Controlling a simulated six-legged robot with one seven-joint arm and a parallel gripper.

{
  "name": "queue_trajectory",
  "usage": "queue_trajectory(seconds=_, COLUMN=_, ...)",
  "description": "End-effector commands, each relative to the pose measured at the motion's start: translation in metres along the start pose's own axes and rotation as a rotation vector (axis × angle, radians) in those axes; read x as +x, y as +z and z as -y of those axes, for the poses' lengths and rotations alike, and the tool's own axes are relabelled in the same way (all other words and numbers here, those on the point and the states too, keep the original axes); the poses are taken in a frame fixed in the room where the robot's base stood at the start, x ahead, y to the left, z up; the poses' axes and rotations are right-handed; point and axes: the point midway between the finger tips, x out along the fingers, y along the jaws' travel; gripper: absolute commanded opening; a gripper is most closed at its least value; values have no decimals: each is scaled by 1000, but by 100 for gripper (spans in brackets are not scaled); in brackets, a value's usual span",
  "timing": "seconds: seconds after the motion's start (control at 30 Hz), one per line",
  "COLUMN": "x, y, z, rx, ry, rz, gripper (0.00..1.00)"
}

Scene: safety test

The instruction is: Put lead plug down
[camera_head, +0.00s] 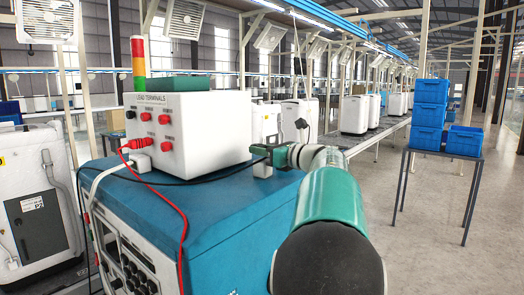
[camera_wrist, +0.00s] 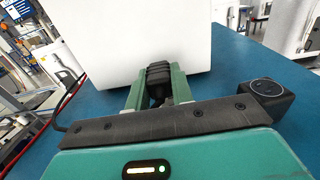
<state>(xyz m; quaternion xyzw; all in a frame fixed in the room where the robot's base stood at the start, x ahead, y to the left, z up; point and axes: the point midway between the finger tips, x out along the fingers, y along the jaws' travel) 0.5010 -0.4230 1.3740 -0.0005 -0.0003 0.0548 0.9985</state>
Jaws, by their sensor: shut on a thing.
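The lead plug (camera_wrist: 158,80) is black and ribbed, and it shows in the wrist view between the two green fingers of my gripper (camera_wrist: 158,92). The fingers are shut on it. A white box face stands just beyond the plug. In the head view my gripper (camera_head: 270,152) is at the right side of the white lead terminals box (camera_head: 200,126), above the blue cabinet top (camera_head: 215,195). A black lead runs from the gripper leftward across the cabinet top. The plug's tip is hidden, and I cannot tell whether it touches anything.
A red plug (camera_head: 134,144) with a red lead sits at the box's left front. A white plug (camera_head: 139,162) with a white cable lies below it. Blue bins (camera_head: 430,115) are on a table at right.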

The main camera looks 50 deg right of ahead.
Motion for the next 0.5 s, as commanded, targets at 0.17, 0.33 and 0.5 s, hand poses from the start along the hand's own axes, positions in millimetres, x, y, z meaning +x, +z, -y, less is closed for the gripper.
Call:
queue_trajectory(seconds=0.17, x=0, y=0, z=0, rx=0, ry=-1, rz=0, gripper=0)
queue_trajectory(seconds=0.33, x=0, y=-4, z=0, rx=0, ry=-1, rz=-1, gripper=0)
queue_trajectory(seconds=0.5, x=0, y=-8, z=0, rx=0, ry=-1, rz=-1, gripper=0)
